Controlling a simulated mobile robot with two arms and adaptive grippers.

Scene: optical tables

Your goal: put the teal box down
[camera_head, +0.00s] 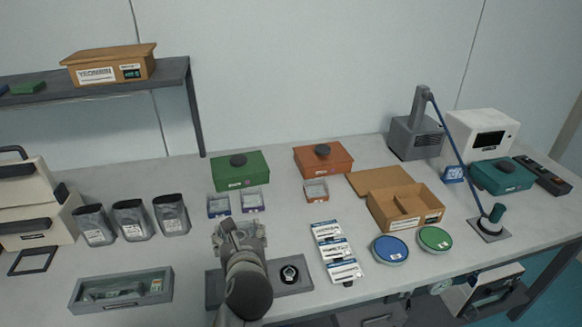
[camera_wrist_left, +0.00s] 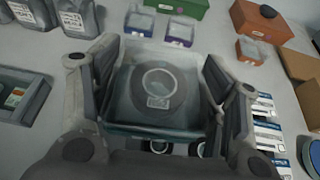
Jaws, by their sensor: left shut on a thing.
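My left gripper (camera_head: 240,228) comes in from the bottom middle of the head view, over a grey tray (camera_head: 214,283). In the left wrist view, my left gripper (camera_wrist_left: 160,90) is shut on a small clear-topped teal box (camera_wrist_left: 135,60), one finger on each side. A round ring-like thing with a small label shows in or through the box. In the head view my gripper hides the box. I cannot tell whether the box touches anything below. A larger teal box (camera_head: 502,176) with a dark knob stands at the far right. My right gripper is out of view.
A round watch-like item (camera_head: 289,274) lies on the tray's right part. Small blue (camera_head: 219,206), purple (camera_head: 252,201) and orange (camera_head: 316,191) boxes stand behind, before larger green (camera_head: 240,172) and orange (camera_head: 323,161) boxes. White packets (camera_head: 336,250) lie to the right.

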